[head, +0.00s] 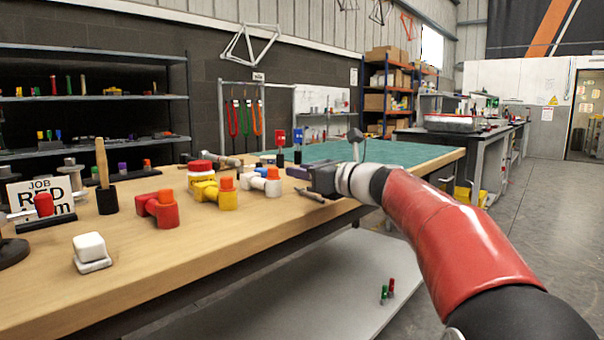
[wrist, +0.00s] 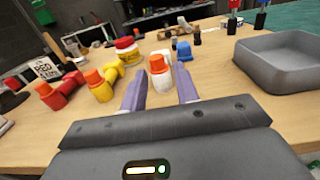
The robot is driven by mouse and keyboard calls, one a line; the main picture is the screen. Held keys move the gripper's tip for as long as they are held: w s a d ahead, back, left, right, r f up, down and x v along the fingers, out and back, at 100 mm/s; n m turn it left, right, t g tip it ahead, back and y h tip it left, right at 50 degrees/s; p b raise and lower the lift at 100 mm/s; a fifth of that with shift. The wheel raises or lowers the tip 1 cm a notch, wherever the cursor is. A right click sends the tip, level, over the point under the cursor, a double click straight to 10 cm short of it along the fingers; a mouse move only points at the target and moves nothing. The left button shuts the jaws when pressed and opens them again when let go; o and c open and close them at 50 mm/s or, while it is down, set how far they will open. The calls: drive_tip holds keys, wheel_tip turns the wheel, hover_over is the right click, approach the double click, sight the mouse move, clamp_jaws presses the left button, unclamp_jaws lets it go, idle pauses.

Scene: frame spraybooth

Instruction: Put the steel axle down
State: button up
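My gripper (head: 304,183) is low over the wooden bench at its right part. In the wrist view its two purple-grey fingers (wrist: 160,92) stand apart, and I see no axle between them. A white part with an orange cap (wrist: 160,76) shows beyond the fingertips; it also shows in the head view (head: 270,186), left of the gripper. I cannot pick out the steel axle for certain in either view. A greyish metal piece (head: 222,161) lies farther back on the bench, too small to name.
A grey tray (wrist: 283,88) stands right of the fingers in the wrist view. Yellow (head: 217,194) and red (head: 158,208) capped parts stand to the left. A green mat (head: 372,152) covers the far bench end.

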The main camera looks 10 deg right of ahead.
drive_tip(key=v, duration=1.1)
drive_tip(key=s+a+f+n+g+h+p, duration=0.2)
drive_tip(key=s+a+f+n+g+h, duration=0.3)
drive_tip(key=s+a+f+n, duration=0.65)
drive_tip(key=s+d+f+n+g+h+p, duration=0.1)
drive_tip(key=s+d+f+n+g+h, duration=0.1)
drive_tip(key=s+f+n, duration=0.5)
drive_tip(key=s+d+f+n+g+h+p, duration=0.1)
drive_tip(key=s+d+f+n+g+h, duration=0.1)
drive_tip(key=s+f+n, duration=0.5)
drive_tip(key=s+n+h, duration=0.1)
drive_tip(key=s+n, duration=0.2)
drive_tip(key=shift+d+h, duration=0.3)
drive_tip(key=shift+d, duration=0.05)
drive_tip(key=shift+o, duration=0.3)
